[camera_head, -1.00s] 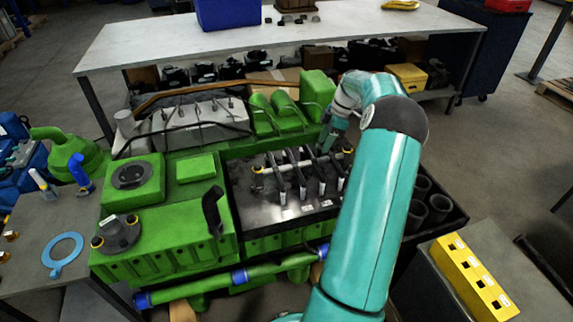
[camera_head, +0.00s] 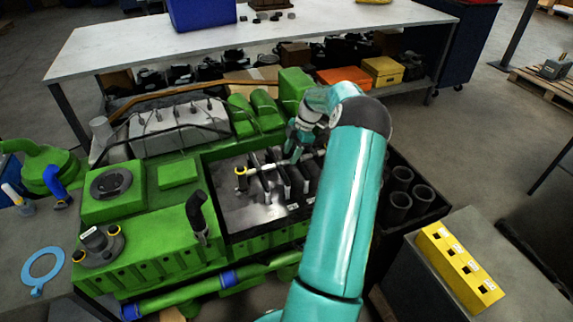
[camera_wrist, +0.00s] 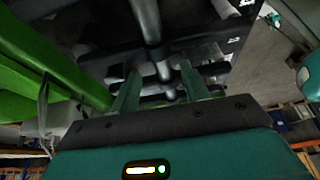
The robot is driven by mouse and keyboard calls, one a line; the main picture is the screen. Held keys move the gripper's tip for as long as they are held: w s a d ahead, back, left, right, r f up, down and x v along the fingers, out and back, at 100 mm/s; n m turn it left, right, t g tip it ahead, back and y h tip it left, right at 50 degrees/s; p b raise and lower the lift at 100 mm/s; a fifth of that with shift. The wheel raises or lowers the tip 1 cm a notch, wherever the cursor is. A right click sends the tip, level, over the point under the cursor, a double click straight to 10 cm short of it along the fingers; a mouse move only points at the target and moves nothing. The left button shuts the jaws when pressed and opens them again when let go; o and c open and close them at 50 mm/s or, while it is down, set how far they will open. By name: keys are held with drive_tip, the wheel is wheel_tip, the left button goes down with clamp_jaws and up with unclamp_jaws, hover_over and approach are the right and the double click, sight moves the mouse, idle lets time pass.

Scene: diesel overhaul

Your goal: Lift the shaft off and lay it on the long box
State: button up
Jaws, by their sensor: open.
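The shaft (camera_head: 267,166) is a thin pale grey rod with a yellow ring at its left end. It lies across a row of dark upright brackets in the green engine (camera_head: 120,240). My gripper (camera_head: 291,156) is open over the right half of the shaft. In the wrist view the shaft (camera_wrist: 147,20) runs down between the two open fingers (camera_wrist: 158,72); I cannot tell whether they touch it. A long yellow box (camera_head: 462,268) with square openings on top sits on a grey stand at the lower right.
A black bin (camera_head: 425,222) with several dark cylinders stands between the engine and the grey stand (camera_head: 425,290). A long white table (camera_head: 130,45) runs behind the engine, with a blue crate (camera_head: 200,15) on it. A blue ring (camera_head: 43,268) lies on the left bench.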

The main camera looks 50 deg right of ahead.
sight(287, 160)
drive_tip(key=x, duration=0.5)
drive_tip(key=shift+s, duration=0.15)
clamp_jaws()
drive_tip(key=shift+r, duration=0.1)
drive_tip(key=shift+r, duration=0.65)
drive_tip(key=s+a+r, duration=0.8)
drive_tip(key=s+r, duration=0.3)
drive_tip(key=r, duration=0.2)
drive_tip(key=shift+s, duration=0.15)
